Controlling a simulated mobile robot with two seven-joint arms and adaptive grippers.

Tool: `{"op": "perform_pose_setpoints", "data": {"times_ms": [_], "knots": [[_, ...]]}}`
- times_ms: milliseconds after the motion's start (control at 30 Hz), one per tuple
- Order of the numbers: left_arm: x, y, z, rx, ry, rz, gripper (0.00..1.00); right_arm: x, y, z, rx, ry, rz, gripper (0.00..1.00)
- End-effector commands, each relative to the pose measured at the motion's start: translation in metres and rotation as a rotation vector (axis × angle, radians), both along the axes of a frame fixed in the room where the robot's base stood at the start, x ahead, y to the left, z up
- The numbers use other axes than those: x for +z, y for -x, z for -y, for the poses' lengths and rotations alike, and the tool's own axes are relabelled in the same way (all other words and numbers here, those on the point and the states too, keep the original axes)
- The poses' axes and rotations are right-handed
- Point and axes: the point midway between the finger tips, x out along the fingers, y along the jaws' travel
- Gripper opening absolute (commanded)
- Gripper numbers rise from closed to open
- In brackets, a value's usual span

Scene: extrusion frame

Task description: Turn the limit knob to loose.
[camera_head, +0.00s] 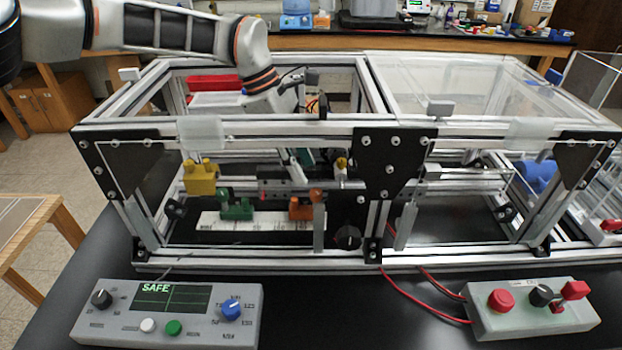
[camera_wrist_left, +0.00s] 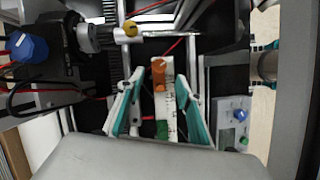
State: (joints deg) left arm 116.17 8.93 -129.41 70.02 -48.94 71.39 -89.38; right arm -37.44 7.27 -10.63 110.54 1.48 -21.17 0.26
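No knob label is clear enough to tell which one is the limit knob. A grey console (camera_head: 110,330) at the front left bears a black knob (camera_head: 101,299) and a blue knob (camera_head: 231,308) with a numbered scale; its screen (camera_head: 170,297) reads SAFE. Another black knob (camera_head: 348,237) sits low on the frame front. My left arm reaches into the frame from above. My left gripper (camera_head: 312,155) is partly hidden behind the bars. In the left wrist view its teal fingers (camera_wrist_left: 160,85) are apart and empty, above an orange clamp (camera_wrist_left: 159,72). My right gripper is not in view.
The extrusion frame (camera_head: 280,127) surrounds my left gripper; a clear panel (camera_head: 450,85) covers its right half. A green clamp (camera_head: 237,208) and orange clamp (camera_head: 304,206) stand by a scale strip. A control box (camera_head: 520,318) with red buttons is at right. The black table between the boxes is clear.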

Motion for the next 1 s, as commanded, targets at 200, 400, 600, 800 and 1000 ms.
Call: {"op": "perform_pose_setpoints", "data": {"times_ms": [200, 400, 600, 800, 1000], "knots": [[-0.032, 0.004, 0.013, 0.000, -0.001, -0.001, 0.35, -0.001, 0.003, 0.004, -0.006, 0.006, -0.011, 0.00], [-0.052, 0.005, 0.021, 0.001, 0.001, 0.000, 0.35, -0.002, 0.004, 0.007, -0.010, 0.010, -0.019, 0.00], [-0.057, 0.006, 0.024, 0.003, 0.001, 0.002, 0.35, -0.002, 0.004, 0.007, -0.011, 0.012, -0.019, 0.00], [-0.057, 0.006, 0.023, 0.003, 0.001, 0.002, 0.28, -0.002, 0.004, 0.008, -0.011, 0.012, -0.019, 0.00], [-0.057, 0.005, 0.023, 0.003, 0.001, 0.002, 0.00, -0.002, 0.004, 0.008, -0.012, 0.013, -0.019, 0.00]]}}
